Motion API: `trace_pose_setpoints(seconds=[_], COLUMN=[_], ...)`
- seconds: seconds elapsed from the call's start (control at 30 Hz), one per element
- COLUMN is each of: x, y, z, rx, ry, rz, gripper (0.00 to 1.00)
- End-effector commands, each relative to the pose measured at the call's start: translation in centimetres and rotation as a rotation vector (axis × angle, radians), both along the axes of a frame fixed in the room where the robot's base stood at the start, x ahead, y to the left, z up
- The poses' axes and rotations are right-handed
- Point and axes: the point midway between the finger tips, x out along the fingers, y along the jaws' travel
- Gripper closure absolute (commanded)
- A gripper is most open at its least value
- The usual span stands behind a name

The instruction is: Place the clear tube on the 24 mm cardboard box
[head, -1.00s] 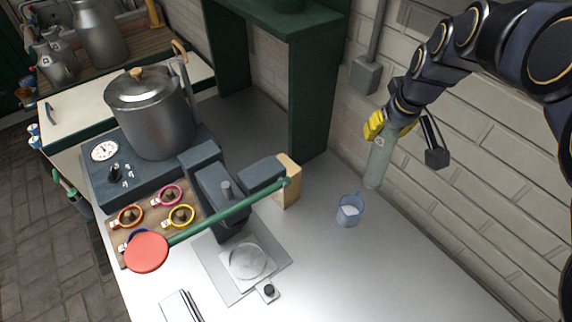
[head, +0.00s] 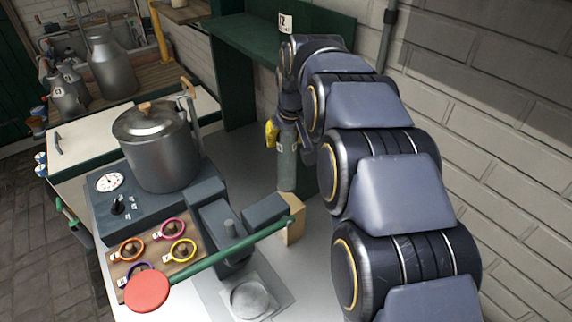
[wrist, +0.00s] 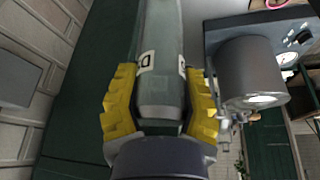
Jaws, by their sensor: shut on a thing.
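My gripper (head: 279,134) is shut on the clear tube (head: 287,165), which hangs upright below it in front of the dark green shelf unit. In the wrist view the tube (wrist: 160,60) lies between the two yellow fingers of my gripper (wrist: 162,104), with small letter labels on its side. The tube's lower end is above or behind the tan block; I cannot tell which. No box marked 24 mm can be made out. A white label reading 12 (head: 286,23) shows by the green shelf, partly hidden by my arm.
A grey lidded pot (head: 158,150) stands on the dark control unit at left. A tan block (head: 295,219) and a green lever (head: 225,251) with a red knob (head: 147,291) are in front. The green shelf unit (head: 238,40) is at the back. My arm hides the right counter.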

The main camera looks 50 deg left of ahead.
Motion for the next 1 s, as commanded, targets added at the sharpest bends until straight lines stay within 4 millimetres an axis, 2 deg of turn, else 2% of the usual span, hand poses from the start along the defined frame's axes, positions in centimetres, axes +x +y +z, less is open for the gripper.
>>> trace_pose_setpoints(seconds=[0.4, 0.77, 0.8, 0.83, 0.87, 1.0], x=[0.0, 0.0, 0.0, 0.0, 0.0, 0.0], y=[0.0, 0.0, 0.0, 0.0, 0.0, 0.0], z=[-5.3, -5.7, -5.7, -5.7, -5.7, -5.7], rx=[-0.001, 0.001, 0.001, 0.001, 0.002, 0.002], ry=[0.001, 0.000, 0.000, 0.000, -0.001, -0.001], rz=[0.000, 0.000, 0.000, 0.000, 0.000, 0.000], gripper=[0.94, 0.94, 0.52, 0.39, 0.36, 0.36])
